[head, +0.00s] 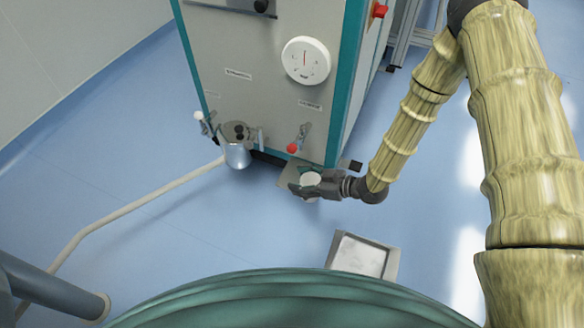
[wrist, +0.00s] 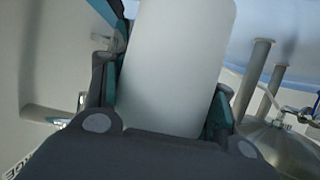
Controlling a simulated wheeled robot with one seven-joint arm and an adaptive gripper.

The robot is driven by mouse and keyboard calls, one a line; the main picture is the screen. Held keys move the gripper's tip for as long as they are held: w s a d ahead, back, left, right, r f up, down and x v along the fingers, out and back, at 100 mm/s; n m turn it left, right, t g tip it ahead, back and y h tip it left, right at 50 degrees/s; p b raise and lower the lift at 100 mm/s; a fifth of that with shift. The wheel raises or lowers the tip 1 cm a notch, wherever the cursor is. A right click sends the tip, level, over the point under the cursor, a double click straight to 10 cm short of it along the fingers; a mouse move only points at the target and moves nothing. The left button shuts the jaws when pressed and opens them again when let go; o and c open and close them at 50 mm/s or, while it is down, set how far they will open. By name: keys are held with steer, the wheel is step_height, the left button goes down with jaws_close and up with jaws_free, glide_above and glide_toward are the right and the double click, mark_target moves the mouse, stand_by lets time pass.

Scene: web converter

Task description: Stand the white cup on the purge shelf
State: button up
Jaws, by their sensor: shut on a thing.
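The white cup (head: 311,179) is between the fingers of my gripper (head: 308,183), low in front of the grey machine in the head view. The cup (wrist: 178,65) fills the middle of the wrist view, with a dark finger on each side of it. My gripper (wrist: 165,110) is shut on it. The purge shelf seems to be the small grey plate (head: 286,178) at the machine's lower front, partly hidden behind my gripper. I cannot tell whether the cup touches the plate.
A red-knobbed valve (head: 298,142) sits just above my gripper. A metal vessel (head: 237,153) with a pipe stands to the left. A square metal tray (head: 363,257) lies at the lower right.

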steer(key=w+a+b, duration=0.1)
steer(key=w, duration=0.2)
steer(key=w+a+b, duration=0.1)
steer(key=w, duration=0.2)
steer(key=w+a+f+b, duration=0.1)
steer(key=w, duration=0.3)
steer(key=shift+a+f, duration=0.1)
steer(key=shift+a, duration=0.1)
steer(key=f+b, duration=0.2)
steer(key=shift+w+a+f, duration=0.1)
steer(key=shift+w+f, duration=0.2)
steer(key=shift+f, duration=0.05)
steer(key=shift+f+b, duration=0.35)
steer(key=shift+f, duration=0.1)
steer(key=o, duration=1.1)
steer(key=shift+r, duration=0.2)
steer(key=p+v, duration=0.4)
steer(key=v, duration=0.8)
